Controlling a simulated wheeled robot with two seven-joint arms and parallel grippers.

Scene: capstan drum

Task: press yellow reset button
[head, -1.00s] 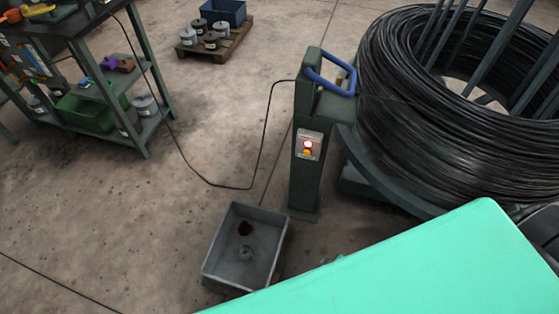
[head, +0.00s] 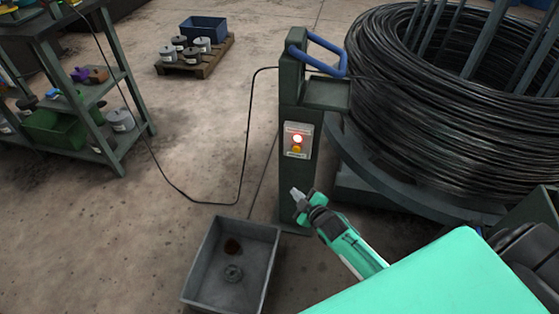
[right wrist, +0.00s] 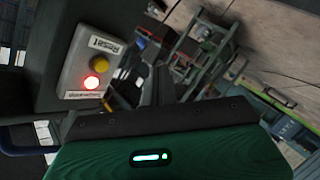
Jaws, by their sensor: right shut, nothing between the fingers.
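The yellow reset button (head: 296,150) sits on a small light-grey control box (head: 309,142) on the front of a dark green post (head: 291,102), just below a lit red lamp (head: 297,139). In the right wrist view the yellow button (right wrist: 101,65) is beside a label reading "Reset", with the glowing red lamp (right wrist: 92,83) near it. My right gripper (head: 297,193) is shut and empty, below the box and apart from the button. Its shut fingers (right wrist: 163,86) show in the right wrist view, to the right of the box. My left gripper is not in view.
A grey bin (head: 204,262) with small parts stands on the floor left of my right gripper. A big black wire coil (head: 400,110) is right of the post. A blue handle (head: 320,60) tops the post. A shelf (head: 118,150) stands at left; open floor lies between.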

